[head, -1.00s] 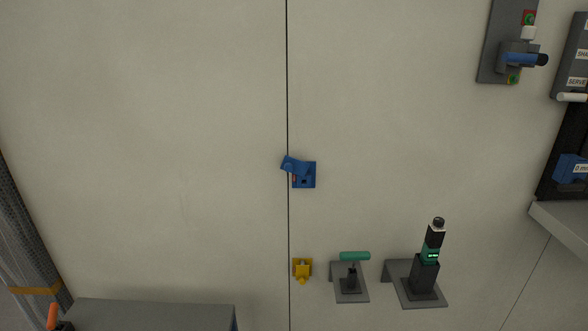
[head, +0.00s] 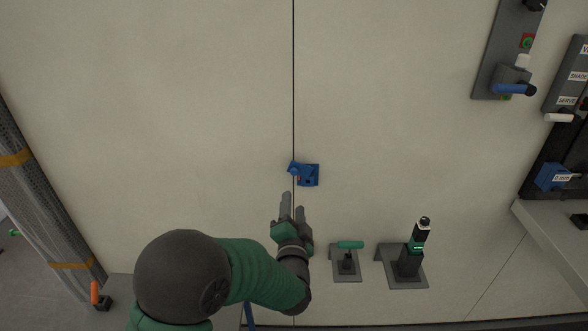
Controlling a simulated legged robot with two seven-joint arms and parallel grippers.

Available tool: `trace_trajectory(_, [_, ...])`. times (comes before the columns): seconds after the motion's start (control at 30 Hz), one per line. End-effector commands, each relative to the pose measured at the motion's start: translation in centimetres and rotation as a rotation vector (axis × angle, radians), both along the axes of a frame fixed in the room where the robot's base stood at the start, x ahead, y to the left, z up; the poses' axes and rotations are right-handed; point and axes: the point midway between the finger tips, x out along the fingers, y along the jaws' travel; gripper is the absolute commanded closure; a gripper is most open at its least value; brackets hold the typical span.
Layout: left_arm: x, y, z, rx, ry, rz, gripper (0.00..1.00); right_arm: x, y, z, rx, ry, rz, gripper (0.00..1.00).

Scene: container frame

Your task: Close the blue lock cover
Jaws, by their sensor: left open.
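The blue lock cover (head: 295,168) is part of a small blue lock on the pale wall, just right of the vertical seam. The cover is tilted up to the left, so the lock's blue base plate (head: 312,180) with a dark opening shows beside it. My left gripper (head: 293,198) is open and empty, with two grey fingers pointing up. In the picture it is just below the lock, apart from it. My left arm hides the wall below the lock. My right gripper is not in view.
A green-handled tool (head: 350,245) and a black device with a green band (head: 416,247) stand on grey brackets at lower right. A panel with a blue-handled switch (head: 510,89) is at upper right. The wall around the lock is clear.

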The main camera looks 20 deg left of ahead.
Motion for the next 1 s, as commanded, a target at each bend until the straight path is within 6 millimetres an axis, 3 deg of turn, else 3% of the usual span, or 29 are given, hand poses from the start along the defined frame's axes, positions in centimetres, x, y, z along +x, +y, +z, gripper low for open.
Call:
trace_trajectory(0.3, [8.1, 2.5, 0.5, -0.002, 0.000, 0.002, 0.56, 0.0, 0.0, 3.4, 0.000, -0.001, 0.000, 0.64])
trace_trajectory(0.5, [11.8, 3.4, 0.3, -0.002, 0.000, -0.001, 0.56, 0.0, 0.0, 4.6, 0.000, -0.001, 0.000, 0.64])
trace_trajectory(0.63, [12.8, 3.7, 0.2, -0.001, -0.001, -0.002, 0.56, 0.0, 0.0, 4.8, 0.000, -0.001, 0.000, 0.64])
trace_trajectory(0.87, [13.0, 3.8, 0.1, -0.001, -0.001, -0.002, 0.56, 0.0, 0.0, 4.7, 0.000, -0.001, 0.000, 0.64])
trace_trajectory(1.0, [13.0, 3.8, 0.1, -0.001, -0.001, -0.002, 0.70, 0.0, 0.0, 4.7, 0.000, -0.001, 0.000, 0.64])
